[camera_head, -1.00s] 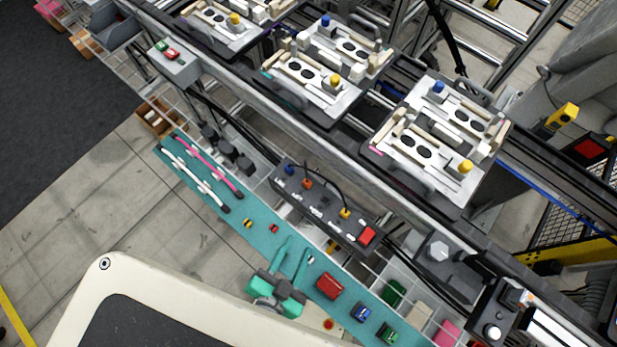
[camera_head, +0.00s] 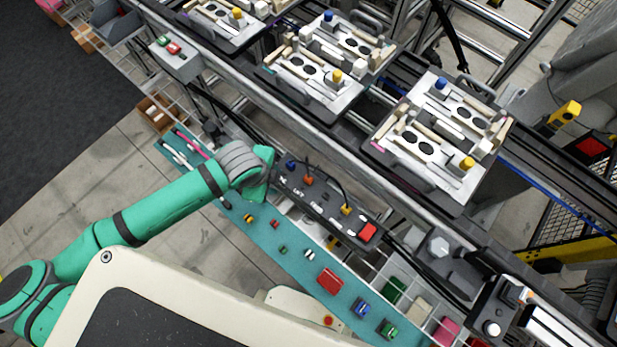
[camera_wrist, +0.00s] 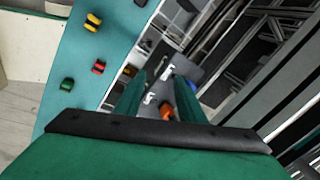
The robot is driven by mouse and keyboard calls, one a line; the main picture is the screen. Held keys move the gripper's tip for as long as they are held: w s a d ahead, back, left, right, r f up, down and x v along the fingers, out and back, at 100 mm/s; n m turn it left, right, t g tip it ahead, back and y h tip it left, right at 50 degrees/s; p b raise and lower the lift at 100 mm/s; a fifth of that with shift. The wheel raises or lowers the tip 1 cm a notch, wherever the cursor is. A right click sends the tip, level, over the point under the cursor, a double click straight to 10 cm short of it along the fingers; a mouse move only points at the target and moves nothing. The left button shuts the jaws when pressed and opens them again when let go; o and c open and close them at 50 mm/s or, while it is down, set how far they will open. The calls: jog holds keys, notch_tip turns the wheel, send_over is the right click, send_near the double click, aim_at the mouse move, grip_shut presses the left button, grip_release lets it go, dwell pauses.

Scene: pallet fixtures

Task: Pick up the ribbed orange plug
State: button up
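The orange plug (camera_head: 308,180) stands on a dark box (camera_head: 328,212), near its upper left end in the head view, between a blue plug (camera_head: 291,165) and a yellow one (camera_head: 346,209). Its ribs are too small to make out. In the wrist view the orange plug (camera_wrist: 166,112) shows between the fingers of my gripper (camera_wrist: 159,84), partly hidden by the gripper body. My gripper is open and empty, with its fingers apart over the dark box. In the head view my arm's wrist is just left of the plug and hides the fingers.
A teal strip (camera_head: 265,239) with small coloured parts and a red block (camera_head: 330,281) runs beside the box. A red button block (camera_head: 368,231) sits at the box's right end. A conveyor rail with pallet fixtures (camera_head: 437,140) lies behind.

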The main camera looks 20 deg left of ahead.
aim_at(308, 178)
jog(key=w+d+r+m+g, duration=0.3)
jog(key=w+d+r+m, duration=0.25)
jog(key=d+r, duration=0.25)
jog(key=shift+y, duration=0.3)
jog(key=f, duration=1)
jog(key=shift+s+d+f, duration=0.15)
jog(key=shift+d+f, duration=0.1)
jog(key=shift+c, duration=0.6)
grip_shut()
